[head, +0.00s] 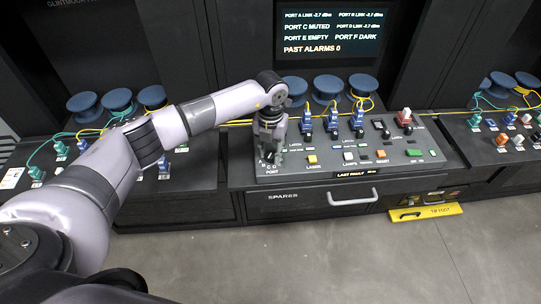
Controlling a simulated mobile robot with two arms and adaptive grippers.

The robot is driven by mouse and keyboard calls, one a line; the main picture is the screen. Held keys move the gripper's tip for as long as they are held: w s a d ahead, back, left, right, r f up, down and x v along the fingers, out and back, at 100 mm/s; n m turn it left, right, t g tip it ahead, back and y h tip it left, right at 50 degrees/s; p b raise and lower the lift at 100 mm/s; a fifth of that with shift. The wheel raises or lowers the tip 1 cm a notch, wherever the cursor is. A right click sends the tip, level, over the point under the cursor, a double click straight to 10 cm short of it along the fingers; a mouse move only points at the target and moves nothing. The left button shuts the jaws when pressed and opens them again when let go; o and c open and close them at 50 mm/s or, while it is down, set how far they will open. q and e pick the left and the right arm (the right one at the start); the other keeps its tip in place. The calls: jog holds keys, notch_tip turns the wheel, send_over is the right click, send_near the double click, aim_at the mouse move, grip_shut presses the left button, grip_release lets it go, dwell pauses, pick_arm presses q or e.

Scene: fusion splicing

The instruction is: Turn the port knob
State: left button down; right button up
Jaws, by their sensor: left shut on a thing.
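The port knob is at the left end of the console panel (300,176), beside the printed letters and the word PORT. My left gripper (270,150) points down over that spot and hides most of the knob. Its fingers are shut on the knob. The screen (330,32) above lists ports A to F, with port C muted, port E empty, port F dark and past alarms 0. My right gripper is not in view.
Blue connectors (332,120) with yellow cables stand behind the console's buttons. A red-topped switch (404,117) is at the right. Blue spools (328,87) line the back.

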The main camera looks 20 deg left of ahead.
aim_at(271, 154)
pick_arm(q)
jog(key=m+b, duration=0.5)
jog(key=shift+f+m, duration=0.2)
jog(key=shift+m, duration=0.1)
jog(key=shift+r+m+b, duration=0.15)
jog(key=shift+m+b, duration=1.5)
jog(key=shift+m, duration=0.05)
jog(key=shift+r, duration=0.1)
jog(key=c, duration=1.2)
grip_release()
notch_tip(271, 154, up, 12)
jog(key=shift+f, duration=0.1)
